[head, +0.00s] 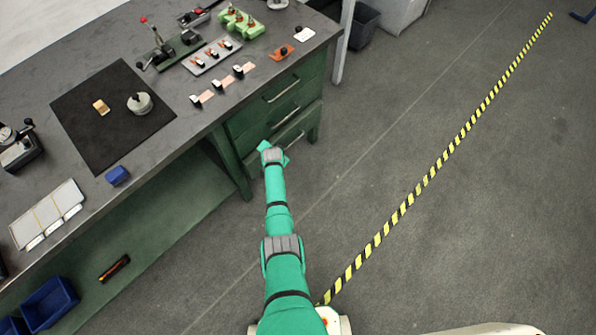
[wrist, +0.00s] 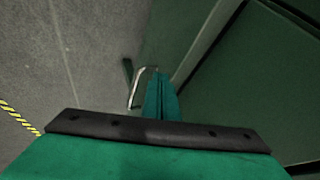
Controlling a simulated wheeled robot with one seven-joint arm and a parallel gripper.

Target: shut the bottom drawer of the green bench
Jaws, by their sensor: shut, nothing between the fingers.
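The green bench (head: 215,125) stands at the upper left in the head view, with a stack of drawers at its right end. The bottom drawer (head: 306,124) is the lowest front and juts out a little past the fronts above it. My gripper (head: 264,147) is at the left part of this drawer, mostly hidden by my wrist in the head view. In the wrist view my gripper (wrist: 161,97) is shut and empty, its fingertips close beside a metal handle (wrist: 138,88) on a green front. I cannot tell whether they touch it.
The bench top holds a black mat (head: 115,140), a blue block (head: 117,175) and several small parts. Blue bins (head: 48,303) sit on the lower shelf. A bench leg (head: 230,165) stands left of the drawers. Open grey floor lies right, crossed by yellow-black tape (head: 425,183).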

